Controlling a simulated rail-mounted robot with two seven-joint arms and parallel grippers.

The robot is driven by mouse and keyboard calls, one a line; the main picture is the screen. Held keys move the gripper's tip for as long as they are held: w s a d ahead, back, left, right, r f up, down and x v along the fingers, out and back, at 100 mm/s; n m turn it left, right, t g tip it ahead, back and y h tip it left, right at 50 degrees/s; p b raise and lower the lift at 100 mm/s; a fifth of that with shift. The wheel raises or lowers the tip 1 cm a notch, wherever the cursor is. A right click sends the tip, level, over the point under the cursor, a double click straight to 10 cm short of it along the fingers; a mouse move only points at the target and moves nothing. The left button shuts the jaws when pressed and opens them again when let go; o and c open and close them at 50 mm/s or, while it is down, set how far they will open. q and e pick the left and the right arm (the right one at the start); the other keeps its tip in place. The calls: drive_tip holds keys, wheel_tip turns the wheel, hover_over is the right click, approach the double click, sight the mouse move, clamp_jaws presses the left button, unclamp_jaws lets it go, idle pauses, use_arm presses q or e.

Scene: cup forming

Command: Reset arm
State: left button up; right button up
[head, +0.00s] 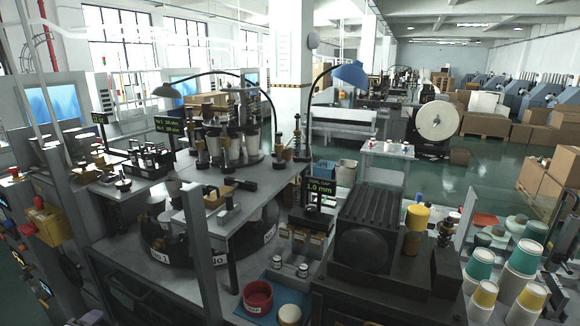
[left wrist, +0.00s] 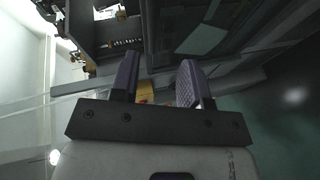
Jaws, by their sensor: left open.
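My left gripper (left wrist: 158,64) shows in the left wrist view with its two dark purple-grey fingers apart. Nothing is held between them. A small yellow part (left wrist: 145,92) shows behind the gap, beyond the fingers; I cannot tell what it belongs to. In the head view neither gripper can be clearly made out; a small purplish shape at the bottom left edge is too cut off to identify. My right gripper is not in view.
The machine table (head: 160,195) carries a turret of tools (head: 228,130) and two bent lamps. A dark ribbed machine (head: 375,235) stands at right of centre. A red bowl (head: 258,297) sits on a blue mat. Stacked teal cups (head: 480,265) stand at right. Green floor (head: 490,170) lies open beyond.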

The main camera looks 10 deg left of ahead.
use_arm(q)
drive_tip(key=s+d+m+g, duration=0.4)
drive_tip(key=d+m, duration=0.4)
drive_tip(key=d, duration=0.3)
drive_tip(key=s+d+m+g, duration=0.3)
drive_tip(key=s+d+m, duration=0.2)
drive_tip(key=d+m, duration=0.55)
drive_tip(key=s+d+f+g+h, duration=0.1)
drive_tip(key=s+d+f, duration=0.2)
drive_tip(key=s+d, duration=0.45)
drive_tip(key=s+d+f+g+h, duration=0.1)
drive_tip(key=s+d+f, duration=0.4)
drive_tip(key=d, duration=0.4)
drive_tip(key=s+d+f+g, duration=0.25)
drive_tip(key=s+f, duration=0.25)
drive_tip(key=s, duration=0.6)
wheel_tip(320, 180, up, 33)
drive_tip(key=w+p, duration=0.1)
drive_tip(key=p, duration=3.1)
drive_tip(key=shift+a+m+h+p, duration=0.15)
drive_tip(key=shift+m+h+p, duration=0.15)
drive_tip(key=shift+m, duration=0.05)
